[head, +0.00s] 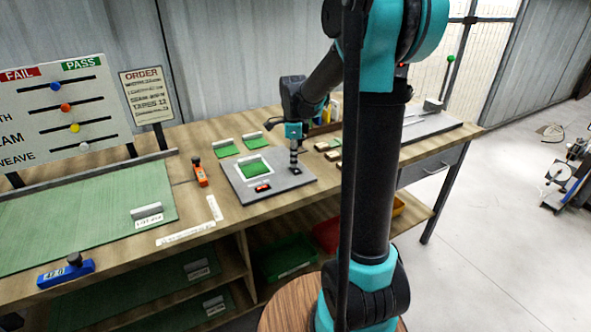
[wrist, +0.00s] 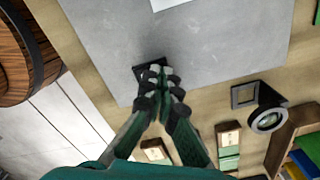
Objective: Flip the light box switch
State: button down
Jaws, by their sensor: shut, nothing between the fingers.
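The light box (head: 230,186) is a flat grey panel on the bench, with a white-edged window holding a green swatch (head: 256,169). A small red-lit label or display (head: 263,187) sits near its front edge. The switch (wrist: 146,70) is a small black square plate near one corner of the grey panel (wrist: 215,55). My gripper (head: 294,166) points down over that corner. In the wrist view my gripper (wrist: 157,76) is shut and empty, its fingertips over the switch and covering part of it. I cannot tell whether they touch it, or the switch's position.
A loupe (wrist: 268,119) and small wooden blocks (wrist: 228,128) lie beside the panel. An orange tool (head: 200,173) stands left of it. A FAIL/PASS board (head: 60,112) and an order sign (head: 147,95) stand behind. A round wooden top (head: 285,305) is in front.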

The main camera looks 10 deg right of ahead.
jog(key=shift+f, duration=0.25)
jog(key=shift+r, duration=3.5)
jog(key=shift+s, duration=0.1)
